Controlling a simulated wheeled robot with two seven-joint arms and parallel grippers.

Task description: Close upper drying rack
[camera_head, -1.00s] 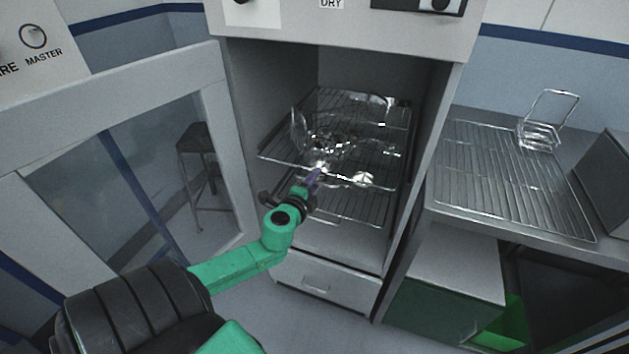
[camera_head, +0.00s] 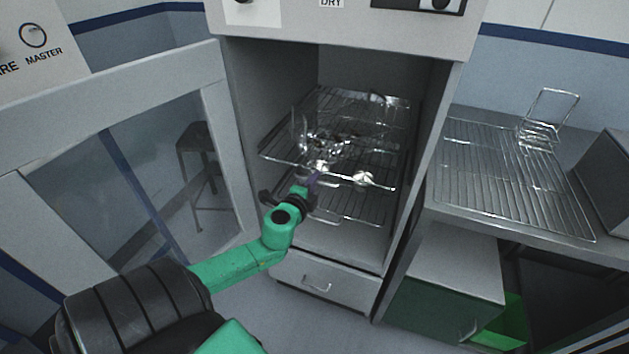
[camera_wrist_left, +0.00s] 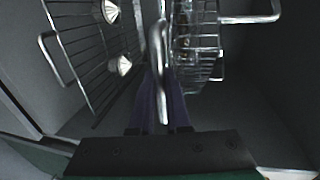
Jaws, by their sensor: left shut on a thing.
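The upper drying rack (camera_head: 275,152) is a wire shelf in the open drying cabinet, with clear glassware (camera_head: 335,140) on it. Its front edge is near the cabinet opening. My left gripper (camera_head: 314,178) is at this front edge, slightly left of its middle. In the left wrist view, the purple fingers of my left gripper (camera_wrist_left: 162,105) are shut around a bent metal handle (camera_wrist_left: 157,45). The join of handle and rack is partly hidden. My right gripper is not in view.
A lower wire rack (camera_head: 365,208) sits beneath. The cabinet's glass door (camera_head: 215,130) stands open at the left. A drawer (camera_head: 335,288) is below. A counter with a wire grid (camera_head: 490,165) and a wire holder (camera_head: 540,135) stands at the right.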

